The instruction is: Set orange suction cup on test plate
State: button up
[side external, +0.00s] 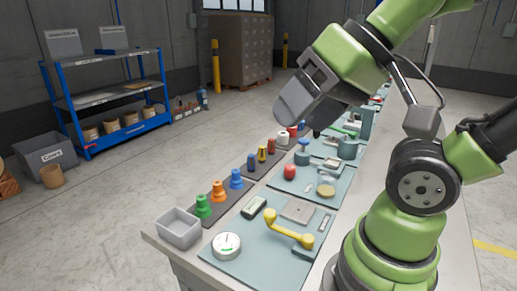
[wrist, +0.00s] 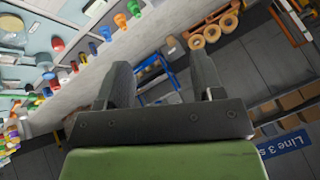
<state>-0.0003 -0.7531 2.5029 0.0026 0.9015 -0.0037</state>
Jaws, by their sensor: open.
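The orange suction cup (side external: 219,191) stands upright on a dark strip (side external: 214,214), between a green cup (side external: 203,206) and a blue cup (side external: 236,179). A small orange shape in the wrist view (wrist: 120,21) looks like the same cup. A flat grey plate (side external: 298,210), which may be the test plate, lies bare on the near teal mat. My gripper (side external: 296,103) is raised above and behind the bench, well away from the cup. In the wrist view its two fingers (wrist: 162,72) are apart with nothing between them.
A grey bin (side external: 179,228) sits at the bench corner. Several coloured parts and fixtures crowd the bench farther back. The air above the cups is clear.

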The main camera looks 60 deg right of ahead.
jog(key=n+g+h, duration=0.1)
jog(key=g+h, duration=0.1)
jog(key=h, duration=0.1)
send_over(219, 183)
jog(key=s+a, duration=0.4)
jog(key=s, duration=0.1)
notch_tip(219, 183, down, 13)
jog(key=shift+n+g, duration=0.3)
jog(key=shift+n, duration=0.1)
jog(key=x, duration=0.4)
jog(key=d+x, duration=0.1)
jog(key=x, duration=0.3)
jog(key=s+d+x, duration=0.1)
jog(key=x, duration=0.3)
jog(key=shift+f, duration=0.2)
jog(key=x, duration=0.5)
jog(key=shift+d+f, duration=0.3)
jog(key=c, duration=1)
